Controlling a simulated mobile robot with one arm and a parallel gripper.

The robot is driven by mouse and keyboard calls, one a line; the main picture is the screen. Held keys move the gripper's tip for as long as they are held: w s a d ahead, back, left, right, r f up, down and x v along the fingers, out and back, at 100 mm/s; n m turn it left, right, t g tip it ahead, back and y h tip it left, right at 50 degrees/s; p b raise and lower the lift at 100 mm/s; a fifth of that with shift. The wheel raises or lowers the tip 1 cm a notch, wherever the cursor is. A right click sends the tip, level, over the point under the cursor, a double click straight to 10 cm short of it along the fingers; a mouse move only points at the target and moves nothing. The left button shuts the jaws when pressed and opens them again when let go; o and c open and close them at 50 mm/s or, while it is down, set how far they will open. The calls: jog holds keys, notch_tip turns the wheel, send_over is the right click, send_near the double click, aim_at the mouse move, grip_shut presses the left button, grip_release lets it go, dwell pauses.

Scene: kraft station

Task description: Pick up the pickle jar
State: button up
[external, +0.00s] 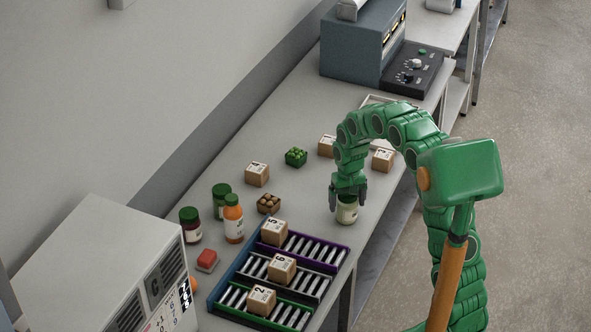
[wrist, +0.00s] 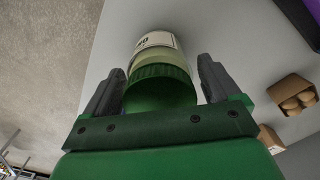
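A jar with a green lid, pale green contents and a white label, which fits the pickle jar (external: 347,212), stands on the grey table near its front edge. In the wrist view the jar (wrist: 159,75) shows its lid toward me, between my fingers. My gripper (external: 348,196) points down over the jar, with one finger on each side of it. In the wrist view my gripper (wrist: 161,80) is open, with a narrow gap between the jar and the fingers. The far side of the jar is hidden.
A roller rack (external: 237,270) with numbered boxes lies in front. A crate of brown round items (external: 269,203) and a box (external: 257,174) lie behind.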

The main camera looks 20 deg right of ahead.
jog(key=c, duration=1.2)
jog(key=shift+c, duration=0.2)
